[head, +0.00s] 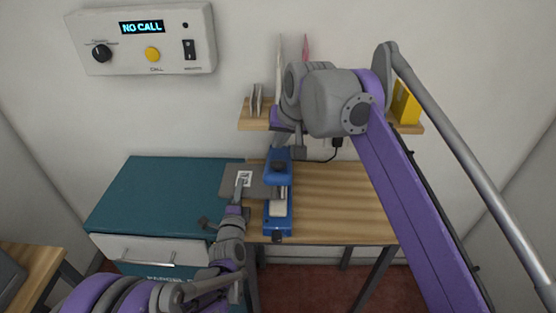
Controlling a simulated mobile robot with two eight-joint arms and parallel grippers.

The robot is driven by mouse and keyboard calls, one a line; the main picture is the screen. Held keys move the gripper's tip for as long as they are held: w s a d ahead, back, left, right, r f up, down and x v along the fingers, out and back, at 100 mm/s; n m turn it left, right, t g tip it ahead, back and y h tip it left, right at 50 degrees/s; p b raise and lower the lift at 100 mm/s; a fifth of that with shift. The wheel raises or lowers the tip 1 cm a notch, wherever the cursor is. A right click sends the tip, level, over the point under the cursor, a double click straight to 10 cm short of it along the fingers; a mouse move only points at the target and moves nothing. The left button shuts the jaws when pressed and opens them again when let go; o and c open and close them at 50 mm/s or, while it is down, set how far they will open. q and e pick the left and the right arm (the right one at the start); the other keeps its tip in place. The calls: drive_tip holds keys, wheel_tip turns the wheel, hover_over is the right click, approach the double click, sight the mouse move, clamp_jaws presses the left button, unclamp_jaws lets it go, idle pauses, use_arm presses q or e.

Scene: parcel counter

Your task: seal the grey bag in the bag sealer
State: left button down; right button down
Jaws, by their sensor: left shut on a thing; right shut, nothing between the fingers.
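The grey bag (229,178) has a white printed label. It lies flat at the left side of the blue bag sealer (278,225), and its right edge reaches the sealer. I cannot tell how far it goes between the sealer's jaws. My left gripper (240,193) is shut on the bag's near edge, just below the label. My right gripper (284,148) is shut and empty above the far end of the sealer, by its upper blue part. The arm hides part of this spot, so I cannot tell whether it touches.
The sealer stands on a wooden table (345,205), clear on its right. A teal-topped cabinet (150,195) with a white drawer adjoins at left. Behind are a wall shelf (253,116) with a yellow item (405,103) and a control panel (145,40) reading "NO CALL".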

sight(230, 187)
use_arm(q)
drive_tip(key=shift+r, duration=0.4)
use_arm(e)
drive_tip(key=shift+r, duration=0.2)
use_arm(q)
drive_tip(key=shift+a+p, duration=0.55)
drive_tip(key=shift+a, duration=0.95)
use_arm(e)
drive_tip(key=shift+r, duration=0.5)
use_arm(q)
drive_tip(key=shift+a, duration=1.5)
use_arm(e)
drive_tip(key=shift+r, duration=0.1)
use_arm(q)
drive_tip(key=shift+a+b, duration=0.4)
drive_tip(key=shift+a, duration=1.15)
use_arm(e)
drive_tip(key=shift+f, duration=0.5)
use_arm(q)
drive_tip(key=shift+s+f, duration=0.1)
drive_tip(key=shift+s, duration=0.05)
use_arm(e)
drive_tip(key=shift+s, duration=0.1)
